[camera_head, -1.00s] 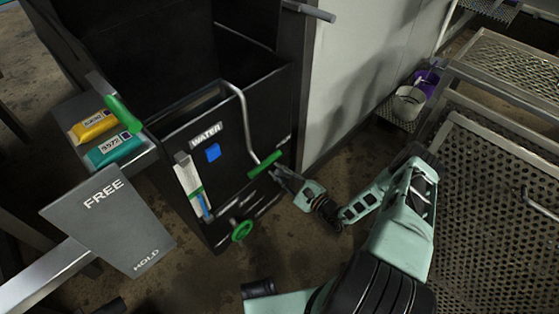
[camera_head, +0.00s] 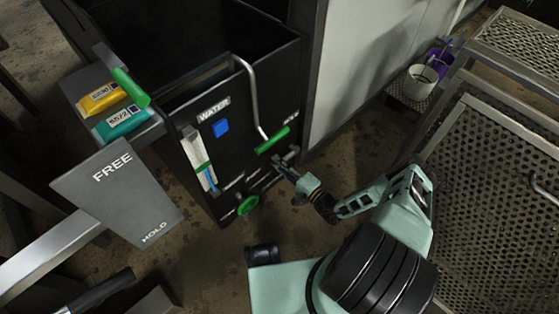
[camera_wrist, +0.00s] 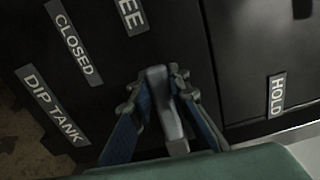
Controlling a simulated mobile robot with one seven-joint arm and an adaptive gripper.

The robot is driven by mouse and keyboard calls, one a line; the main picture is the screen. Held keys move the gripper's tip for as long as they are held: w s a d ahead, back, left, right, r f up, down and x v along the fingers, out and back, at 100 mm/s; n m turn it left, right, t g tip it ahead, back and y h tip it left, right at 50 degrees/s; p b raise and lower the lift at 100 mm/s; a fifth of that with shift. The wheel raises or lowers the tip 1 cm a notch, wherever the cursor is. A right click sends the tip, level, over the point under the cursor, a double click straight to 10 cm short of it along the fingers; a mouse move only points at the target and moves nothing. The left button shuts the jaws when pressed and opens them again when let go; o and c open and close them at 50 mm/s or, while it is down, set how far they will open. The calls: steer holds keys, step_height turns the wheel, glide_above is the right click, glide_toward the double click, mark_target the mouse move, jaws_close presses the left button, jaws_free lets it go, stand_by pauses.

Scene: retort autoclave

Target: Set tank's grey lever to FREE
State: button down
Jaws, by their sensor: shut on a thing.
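The dark tank (camera_head: 240,160) marked WATER and, in the wrist view, DIP TANK stands in the middle of the head view. Its grey lever (camera_wrist: 160,85) is upright between my fingers in the wrist view. My gripper (camera_head: 285,158) is at the tank's lower right front, just below a green-gripped bent handle (camera_head: 272,140); in the wrist view my gripper (camera_wrist: 161,92) is shut on the lever. A partly cut-off label (camera_wrist: 131,14) reading "EE" is above the lever, and a HOLD label (camera_wrist: 277,95) is to its right. The lever's lower end is partly hidden by my gripper.
A grey FREE/HOLD plate (camera_head: 118,195) is at the left. Yellow (camera_head: 102,98) and teal (camera_head: 122,122) packets lie on a ledge. A green knob (camera_head: 247,205) is low on the tank. A perforated metal cart (camera_head: 490,200) stands at the right. Floor is clear below the tank.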

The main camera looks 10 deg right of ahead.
steer(key=shift+f+n, duration=0.35)
steer(key=shift+n, duration=0.05)
steer(key=shift+d+f, duration=0.1)
steer(key=c, duration=1.8)
jaws_free()
steer(key=shift+r, duration=5.1)
